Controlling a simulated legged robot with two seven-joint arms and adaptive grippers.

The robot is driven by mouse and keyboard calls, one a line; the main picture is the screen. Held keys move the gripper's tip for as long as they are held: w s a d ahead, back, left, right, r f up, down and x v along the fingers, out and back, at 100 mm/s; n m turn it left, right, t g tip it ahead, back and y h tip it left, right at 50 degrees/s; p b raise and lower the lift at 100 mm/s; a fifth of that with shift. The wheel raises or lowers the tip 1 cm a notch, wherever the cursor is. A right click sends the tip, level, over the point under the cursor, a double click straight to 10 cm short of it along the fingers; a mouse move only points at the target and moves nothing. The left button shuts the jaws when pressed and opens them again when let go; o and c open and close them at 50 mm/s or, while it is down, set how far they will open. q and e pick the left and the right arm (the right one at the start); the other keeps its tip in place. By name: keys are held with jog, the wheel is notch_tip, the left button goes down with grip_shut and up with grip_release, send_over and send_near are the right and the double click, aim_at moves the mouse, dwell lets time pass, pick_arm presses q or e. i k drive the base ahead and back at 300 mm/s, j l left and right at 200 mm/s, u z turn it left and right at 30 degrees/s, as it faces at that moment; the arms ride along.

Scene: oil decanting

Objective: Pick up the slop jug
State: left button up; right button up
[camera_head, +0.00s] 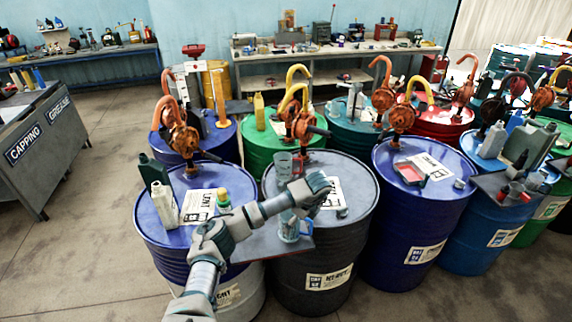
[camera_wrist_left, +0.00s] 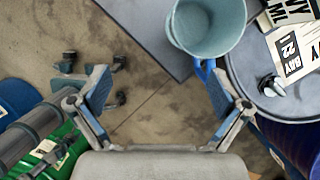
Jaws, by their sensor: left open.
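The slop jug, a pale blue-grey open vessel with a blue handle, stands upright on a dark grey board; it shows in the head view (camera_head: 288,230) just below my left forearm. In the left wrist view the jug (camera_wrist_left: 207,30) is at the top, its mouth facing the camera. Its blue handle points down toward the right finger. My left gripper (camera_head: 318,189) is above and beyond the jug in the head view. In the left wrist view the left gripper (camera_wrist_left: 160,92) is open, with nothing between its fingers. My right gripper is not in view.
The board (camera_head: 262,246) spans between a blue drum (camera_head: 160,236) and a black drum (camera_head: 330,255). Hand pumps rise from the drums behind. Floor is open at front left.

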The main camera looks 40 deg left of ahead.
aim_at(284, 160)
jog(key=i+j, duration=1.1)
jog(key=j, duration=0.2)
